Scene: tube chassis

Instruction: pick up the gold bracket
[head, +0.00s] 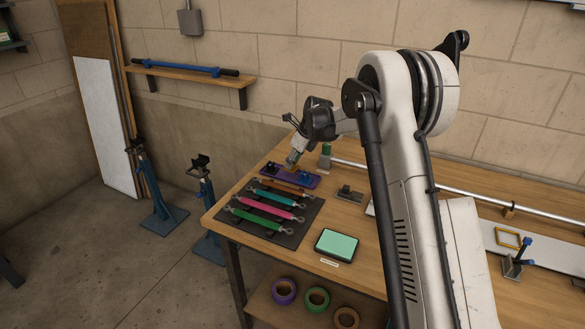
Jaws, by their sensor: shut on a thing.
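The gold bracket (291,166) is a small gold piece at the purple tray (307,182) on the far left part of the bench. My gripper (293,160) points down over this tray and is shut on the gold bracket. The bracket is small in the picture and partly hidden by the fingers. I cannot tell whether it still touches the tray.
In front of the tray, a dark mat (297,229) holds several coloured rods. A green pad (337,244) lies nearer the front edge. A small grey metal block (349,194) sits to the right. A long metal tube (460,194) runs along the back.

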